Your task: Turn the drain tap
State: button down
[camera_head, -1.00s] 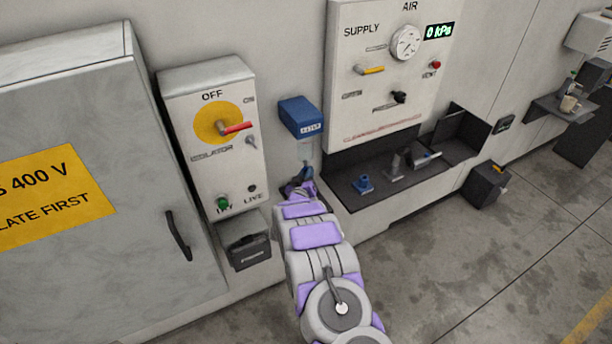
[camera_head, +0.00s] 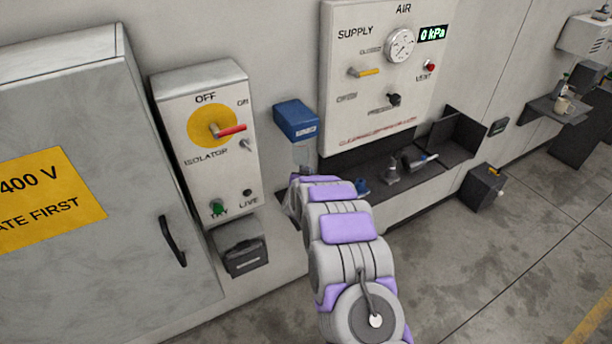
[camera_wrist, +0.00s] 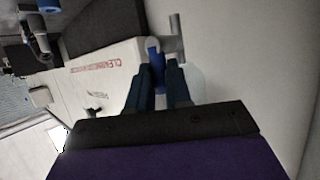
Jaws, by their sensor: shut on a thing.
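The blue air unit (camera_head: 297,120) is on the wall between the isolator box and the air panel, with a pale clear bowl (camera_head: 303,154) below it. My arm hides the underside of the bowl and the drain tap in the head view. In the wrist view, my gripper (camera_wrist: 159,72) is shut on a small blue piece, which looks like the drain tap (camera_wrist: 155,56). A short grey stem (camera_wrist: 174,44) is beside it. The tap's exact angle cannot be told.
The isolator box (camera_head: 207,140) with a red handle is left of my arm. The air panel (camera_head: 365,110), its gauge display reading 0 kPa, is to the right. A dark tray (camera_head: 410,190) with loose parts is below the panel. Open floor (camera_head: 490,270) is at the right.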

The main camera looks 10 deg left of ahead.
dwell(0.4)
jog(key=c, duration=1.1)
grip_release()
jog(key=shift+w+a, duration=0.1)
jog(key=shift+a, duration=0.05)
jog(key=shift+o, duration=0.2)
jog(key=v, duration=1.7)
